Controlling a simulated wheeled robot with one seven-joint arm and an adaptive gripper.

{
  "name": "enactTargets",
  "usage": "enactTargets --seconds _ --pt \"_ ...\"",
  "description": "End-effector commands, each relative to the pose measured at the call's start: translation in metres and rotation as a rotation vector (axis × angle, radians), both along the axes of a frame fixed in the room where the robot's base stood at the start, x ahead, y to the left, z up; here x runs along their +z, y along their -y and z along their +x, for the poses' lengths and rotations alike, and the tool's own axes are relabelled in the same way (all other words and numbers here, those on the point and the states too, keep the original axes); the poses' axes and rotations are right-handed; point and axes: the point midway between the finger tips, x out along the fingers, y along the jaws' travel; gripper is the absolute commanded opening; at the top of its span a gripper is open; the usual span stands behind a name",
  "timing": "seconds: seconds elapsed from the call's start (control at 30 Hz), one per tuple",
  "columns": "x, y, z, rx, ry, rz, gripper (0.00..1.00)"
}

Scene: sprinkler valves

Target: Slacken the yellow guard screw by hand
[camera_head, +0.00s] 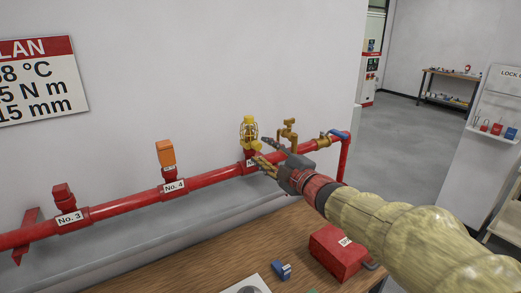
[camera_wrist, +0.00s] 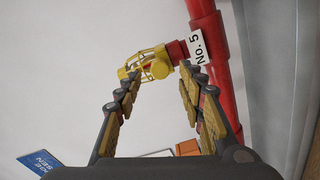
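The yellow wire guard (camera_head: 249,133) stands upright on the red pipe at the far right sprinkler branch. In the wrist view the guard (camera_wrist: 147,66) lies sideways beyond my fingertips, beside the "No. 5" label (camera_wrist: 198,47). A yellow cap shows at its outer end; I cannot tell for sure which part is the screw. My gripper (camera_head: 263,149) is just right of and below the guard in the head view. In the wrist view my gripper (camera_wrist: 159,77) has its fingers spread apart with nothing between them. I cannot tell whether the right finger touches the guard's base.
The red pipe (camera_head: 120,206) runs along the wall, with an orange-capped branch (camera_head: 165,153) at No. 4 and a red one (camera_head: 63,197) at No. 3. A brass valve (camera_head: 289,133) stands right of the guard. Below, a wooden bench (camera_head: 280,238) holds a red box (camera_head: 338,253).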

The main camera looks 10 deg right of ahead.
Motion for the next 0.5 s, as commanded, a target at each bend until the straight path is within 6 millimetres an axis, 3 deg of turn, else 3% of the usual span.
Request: enactTargets --seconds 0.3,0.5 --pt "0.001 0.021 -0.061 -0.003 0.002 -0.002 0.39" --pt "0.001 0.027 -0.081 -0.002 0.002 0.000 0.39"
